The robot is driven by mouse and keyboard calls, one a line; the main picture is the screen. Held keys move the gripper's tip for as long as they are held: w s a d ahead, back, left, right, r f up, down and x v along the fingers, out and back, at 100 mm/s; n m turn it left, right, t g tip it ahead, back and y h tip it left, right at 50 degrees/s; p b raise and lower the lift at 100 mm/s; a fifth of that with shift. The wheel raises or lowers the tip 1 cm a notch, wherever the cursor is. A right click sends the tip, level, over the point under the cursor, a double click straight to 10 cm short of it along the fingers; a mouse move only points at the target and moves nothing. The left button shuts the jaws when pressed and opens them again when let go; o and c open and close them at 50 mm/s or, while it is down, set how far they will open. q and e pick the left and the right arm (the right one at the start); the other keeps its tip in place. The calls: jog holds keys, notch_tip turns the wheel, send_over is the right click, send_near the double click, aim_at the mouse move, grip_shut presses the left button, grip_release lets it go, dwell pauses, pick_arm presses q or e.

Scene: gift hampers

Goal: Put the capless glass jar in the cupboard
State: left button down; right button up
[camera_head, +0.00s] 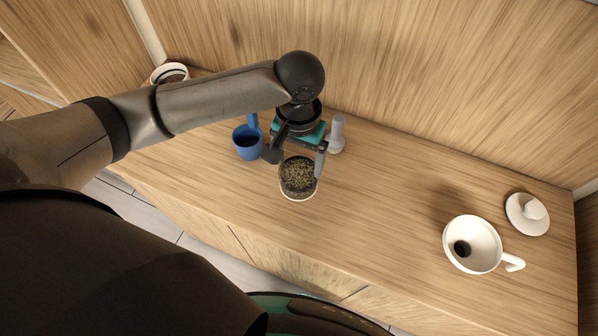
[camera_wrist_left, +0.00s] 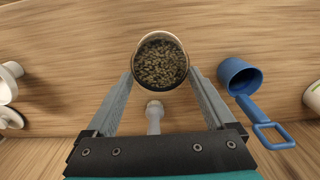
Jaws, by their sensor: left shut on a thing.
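The capless glass jar (camera_head: 298,184) is open at the top and filled with dark, speckled grains. It is above or on the wooden counter; I cannot tell whether its base touches. My left gripper (camera_head: 296,158) reaches in from the left and is shut on the jar, one finger on each side. In the left wrist view the jar (camera_wrist_left: 160,62) sits upright between the fingertips (camera_wrist_left: 161,76), its grains visible. No cupboard can be clearly identified; only wooden panels show. My right gripper is not in view.
A blue scoop (camera_head: 248,143) stands left of the jar and a small white object (camera_head: 337,134) behind it. A white cup (camera_head: 471,244) and white knobbed lid (camera_head: 527,214) are at the right. A bowl (camera_head: 169,74) stands far left. The counter (camera_head: 385,200) is clear between jar and cup.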

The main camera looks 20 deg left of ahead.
pick_arm(q)
send_over(299, 173)
jog(key=s+d, duration=0.1)
jog(key=s, duration=0.2)
jog(key=shift+w+f, duration=0.1)
jog(key=shift+f, duration=2.5)
jog(key=shift+f, duration=0.1)
grip_release()
